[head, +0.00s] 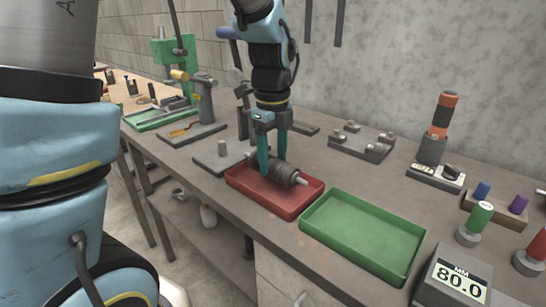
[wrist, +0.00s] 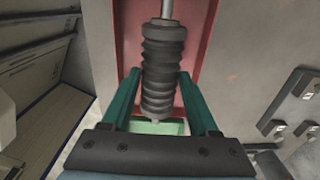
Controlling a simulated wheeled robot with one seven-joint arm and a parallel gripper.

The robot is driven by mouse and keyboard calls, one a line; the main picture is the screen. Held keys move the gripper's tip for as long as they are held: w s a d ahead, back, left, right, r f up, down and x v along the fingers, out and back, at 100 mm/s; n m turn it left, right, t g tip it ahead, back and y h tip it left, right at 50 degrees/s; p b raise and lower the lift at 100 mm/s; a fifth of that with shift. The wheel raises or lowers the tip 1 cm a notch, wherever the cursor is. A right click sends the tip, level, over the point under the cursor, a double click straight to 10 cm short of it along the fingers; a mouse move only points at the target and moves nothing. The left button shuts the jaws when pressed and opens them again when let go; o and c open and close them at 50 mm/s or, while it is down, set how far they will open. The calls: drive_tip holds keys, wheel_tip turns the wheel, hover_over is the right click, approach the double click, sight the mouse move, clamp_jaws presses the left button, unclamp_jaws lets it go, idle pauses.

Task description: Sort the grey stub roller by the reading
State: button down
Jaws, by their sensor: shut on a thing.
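The grey stub roller (head: 272,171), dark and ribbed with a pale metal shaft end, is between the fingers of my gripper (head: 271,165). My gripper is shut on it, and the wrist view shows the roller (wrist: 163,65) between the two teal fingers (wrist: 158,88). The roller is low over the red tray (head: 290,208); I cannot tell whether it touches the tray floor. The green tray (head: 365,236) beside it is empty. The readout (head: 457,281) at the lower right shows 80.0 MM.
A grey plate with a small post (head: 221,157) lies left of the red tray. A fixture with several blocks (head: 361,143) stands behind the trays. A dark-and-orange cylinder on a gauge (head: 437,140) and coloured knobs (head: 482,215) stand at the right.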

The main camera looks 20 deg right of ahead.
drive_tip(key=shift+f+b, duration=0.75)
drive_tip(key=shift+f, duration=0.6)
idle(1.1)
drive_tip(key=shift+c, duration=0.3)
unclamp_jaws()
wheel_tip(320, 180, up, 11)
drive_tip(key=shift+f+b, duration=0.15)
drive_tip(key=shift+b, duration=0.15)
wheel_tip(320, 180, up, 7)
drive_tip(key=p, duration=0.6)
drive_tip(key=shift+a, duration=0.1)
